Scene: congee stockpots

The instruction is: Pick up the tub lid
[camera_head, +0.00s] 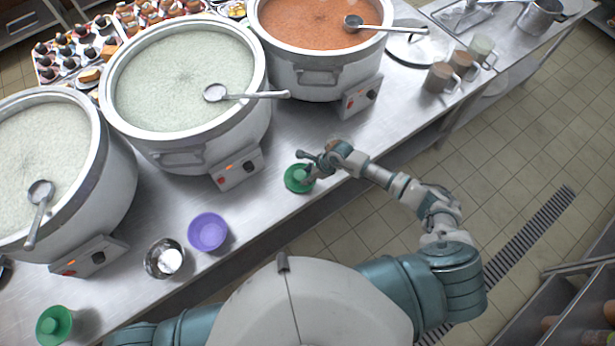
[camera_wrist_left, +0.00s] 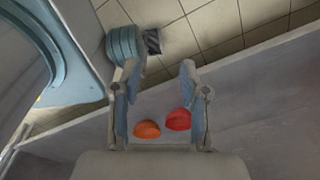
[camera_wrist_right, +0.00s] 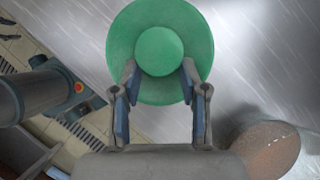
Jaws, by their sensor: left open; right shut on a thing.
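A green round lid with a raised round knob (camera_head: 297,180) is at the counter's front edge in the head view. It also shows large in the right wrist view (camera_wrist_right: 160,18). My right gripper (camera_head: 308,168) is at this lid, its fingers closed on either side of the knob (camera_wrist_right: 159,80). I cannot tell whether the lid touches the counter. A second green piece with a raised top (camera_head: 54,326) is at the lower left of the head view. My left gripper (camera_wrist_left: 160,85) is open and empty, with an orange (camera_wrist_left: 148,130) and a red (camera_wrist_left: 178,120) rounded thing beyond its fingers.
A purple bowl (camera_head: 208,232) and a metal bowl (camera_head: 158,262) with something white in it stand on the steel counter (camera_head: 240,215). Large pots (camera_head: 195,155) with ladles line the back. Several mugs (camera_head: 438,78) stand at the right. Counter around the green lid is clear.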

